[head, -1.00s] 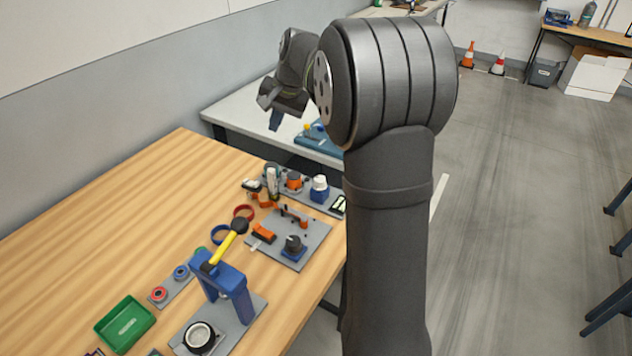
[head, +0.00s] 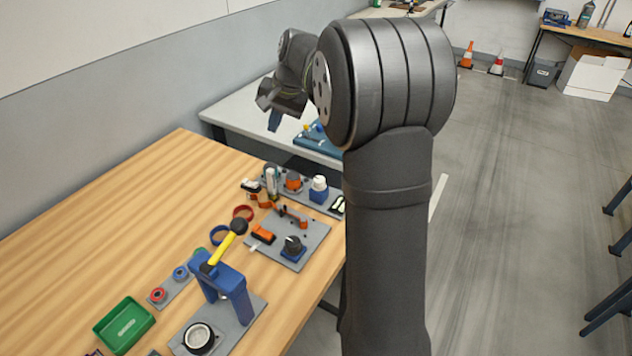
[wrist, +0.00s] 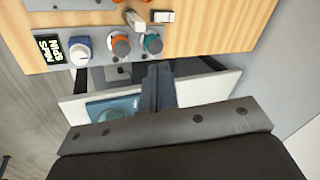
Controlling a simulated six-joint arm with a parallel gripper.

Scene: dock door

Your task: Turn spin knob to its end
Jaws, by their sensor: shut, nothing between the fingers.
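The spin knob (wrist: 79,52) is a white knob on a blue base, beside a black label with partly legible lettering reading like "SPIN" (wrist: 48,47) in the wrist view. It stands on a grey plate along the table's far edge, and also shows in the head view (head: 319,188). My gripper (wrist: 158,80) is shut and empty, its fingers pointing toward the plate, to the right of the spin knob in the wrist view. In the head view my gripper (head: 275,121) hangs beyond the table's far edge, apart from the knob.
Orange (wrist: 120,46) and teal (wrist: 152,43) knobs share the plate. Nearer on the table are a grey plate with a black knob (head: 293,244), a blue stand with a yellow-handled hammer (head: 225,248) and a green tray (head: 125,325). A pale bench (head: 235,108) stands behind.

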